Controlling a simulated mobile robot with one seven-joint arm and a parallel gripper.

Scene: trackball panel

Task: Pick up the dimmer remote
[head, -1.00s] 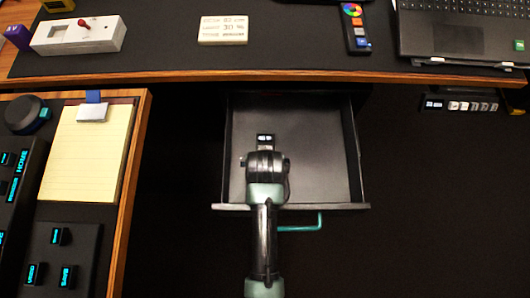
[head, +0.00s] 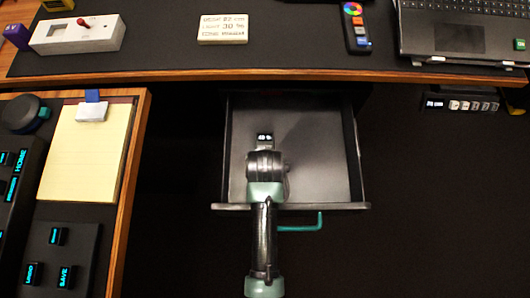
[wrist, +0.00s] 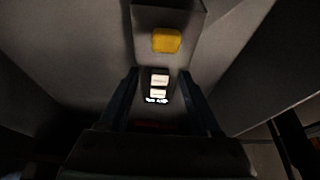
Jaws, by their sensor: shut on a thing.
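The dimmer remote (head: 264,137) lies in the open drawer, with its small lit display showing just beyond my gripper (head: 264,158). The gripper hides the rest of it from the head camera. In the wrist view the remote (wrist: 150,58) looks like a dark grey body with a yellow button, two pale keys and a lit display. My gripper (wrist: 158,98) is shut on it, one dark finger on each side. I cannot tell whether it touches the drawer floor.
The open drawer (head: 330,150) has walls around my gripper, and a teal handle (head: 302,225) hangs at its front. The desk edge (head: 300,77) is just behind and above. A side desk with a yellow notepad (head: 84,155) stands at left. A black-and-white key strip (head: 461,103) is at right.

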